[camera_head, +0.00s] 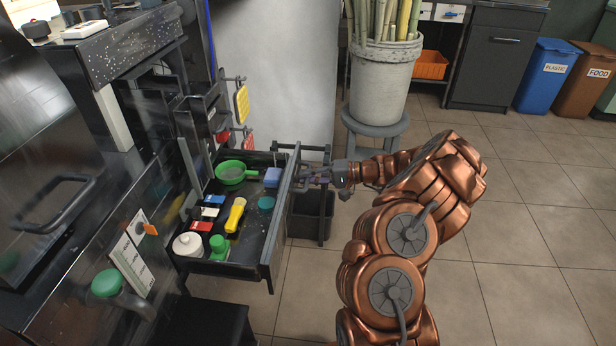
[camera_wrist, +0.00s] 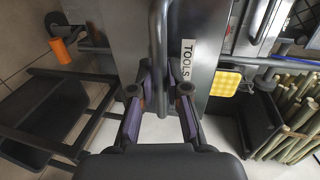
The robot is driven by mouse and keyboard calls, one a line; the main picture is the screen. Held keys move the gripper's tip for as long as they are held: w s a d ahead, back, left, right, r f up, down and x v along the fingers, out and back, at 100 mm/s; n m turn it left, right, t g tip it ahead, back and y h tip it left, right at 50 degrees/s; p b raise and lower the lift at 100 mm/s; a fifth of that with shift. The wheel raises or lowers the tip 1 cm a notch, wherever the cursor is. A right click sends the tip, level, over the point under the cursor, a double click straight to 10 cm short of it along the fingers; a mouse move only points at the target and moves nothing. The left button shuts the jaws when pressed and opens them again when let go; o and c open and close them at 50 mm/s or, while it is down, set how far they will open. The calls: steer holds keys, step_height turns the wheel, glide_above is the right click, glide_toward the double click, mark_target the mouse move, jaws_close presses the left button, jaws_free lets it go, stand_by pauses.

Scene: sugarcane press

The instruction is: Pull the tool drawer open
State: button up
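The tool drawer (camera_head: 222,268) is dark and stands pulled out of the machine, with its contents in view from above. Its front panel (camera_wrist: 120,30) carries a TOOLS label (camera_wrist: 188,60) in the wrist view. The drawer handle (camera_wrist: 158,50) is a grey bar running along the front. My gripper (camera_head: 305,175) reaches the drawer front from the right in the head view. In the wrist view my gripper (camera_wrist: 159,80) has one purple-padded finger on each side of the handle, closed around it. The exact finger contact is small in the picture.
The drawer holds a green strainer (camera_head: 231,172), a yellow-handled tool (camera_head: 236,214) and several other items. A dark bin (camera_head: 312,212) stands beside the drawer front. A cane-filled bucket (camera_head: 384,80) sits on a stool behind my arm. Tiled floor (camera_head: 530,240) is clear at right.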

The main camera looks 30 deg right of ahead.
steer(key=o, duration=0.4)
steer(key=shift+c, duration=0.2)
steer(key=v, duration=1.2)
steer(key=shift+a, duration=0.1)
